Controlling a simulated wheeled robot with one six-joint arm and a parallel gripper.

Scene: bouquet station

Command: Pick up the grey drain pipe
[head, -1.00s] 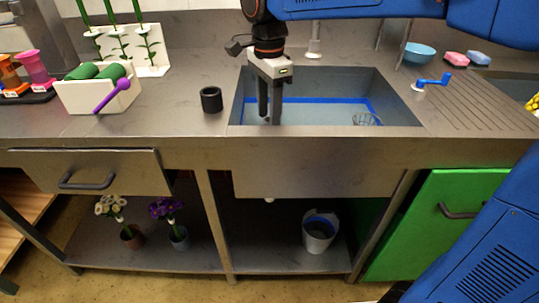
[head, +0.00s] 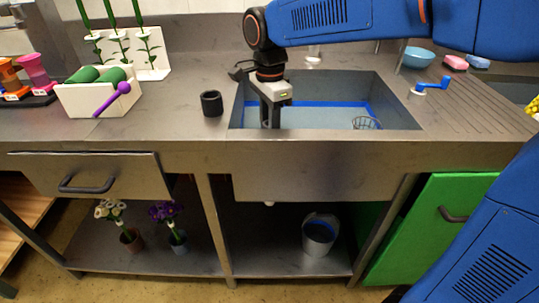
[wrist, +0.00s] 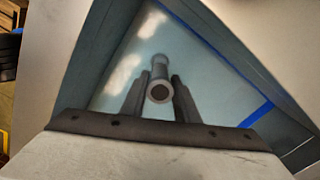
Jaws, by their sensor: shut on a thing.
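The grey drain pipe (wrist: 160,80) stands upright in the sink, and the wrist view looks down on its open top end. My gripper (wrist: 158,98) has one finger on each side of the pipe and is shut on it. In the head view my gripper (head: 270,122) reaches down into the left part of the sink (head: 310,118). There the pipe cannot be told apart from the fingers. I cannot tell whether the pipe's lower end touches the sink floor.
A black cup (head: 211,103) stands on the counter just left of the sink. A blue-handled tap (head: 432,85) is at the sink's right edge. A wire strainer (head: 366,123) lies in the right part of the sink. A white box (head: 92,99) stands further left.

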